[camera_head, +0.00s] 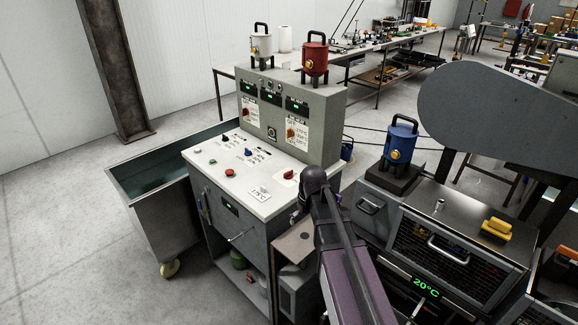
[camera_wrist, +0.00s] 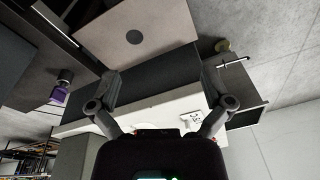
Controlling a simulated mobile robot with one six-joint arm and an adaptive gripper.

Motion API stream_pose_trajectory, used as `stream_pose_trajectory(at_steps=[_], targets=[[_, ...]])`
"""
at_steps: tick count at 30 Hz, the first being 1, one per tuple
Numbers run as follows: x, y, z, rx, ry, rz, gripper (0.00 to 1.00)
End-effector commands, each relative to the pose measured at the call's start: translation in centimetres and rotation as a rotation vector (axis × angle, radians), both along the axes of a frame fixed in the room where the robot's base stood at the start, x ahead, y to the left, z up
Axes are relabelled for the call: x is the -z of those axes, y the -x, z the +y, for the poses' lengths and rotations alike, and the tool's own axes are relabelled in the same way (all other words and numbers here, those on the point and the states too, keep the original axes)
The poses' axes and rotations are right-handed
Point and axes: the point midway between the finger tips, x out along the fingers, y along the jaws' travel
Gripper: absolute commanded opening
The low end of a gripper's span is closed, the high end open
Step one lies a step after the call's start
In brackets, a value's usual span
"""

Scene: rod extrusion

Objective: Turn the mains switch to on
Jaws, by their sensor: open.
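A grey control cabinet with a white worktop (camera_head: 225,165) stands in the middle of the head view. A red rotary knob (camera_head: 288,174) sits on the worktop's right side, on a white plate. It may be the mains switch, but its label is too small to read. More red knobs (camera_head: 248,112) are on the upright panel behind. In the wrist view my gripper (camera_wrist: 160,85) is open and empty, its fingers wide apart in front of the cabinet. In the head view my arm stands just right of the red knob and mostly hides the gripper. I see no contact with the knob.
A red canister (camera_head: 315,58) and a white canister (camera_head: 261,45) stand on the upright panel. A blue canister (camera_head: 400,140) stands on the right beside an oven-like unit (camera_head: 460,250) reading 20°C. A metal trough (camera_head: 150,200) is on the left. The left floor is clear.

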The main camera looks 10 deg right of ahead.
Motion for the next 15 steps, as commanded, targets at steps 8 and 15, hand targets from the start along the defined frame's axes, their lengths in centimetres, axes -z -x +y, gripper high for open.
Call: stream_pose_trajectory(at_steps=[8, 15], targets=[[-5.7, -14.5, -1.2, -0.196, -0.043, -0.128, 1.00], [-8.9, -23.3, -2.4, -0.327, -0.056, -0.227, 1.00]])
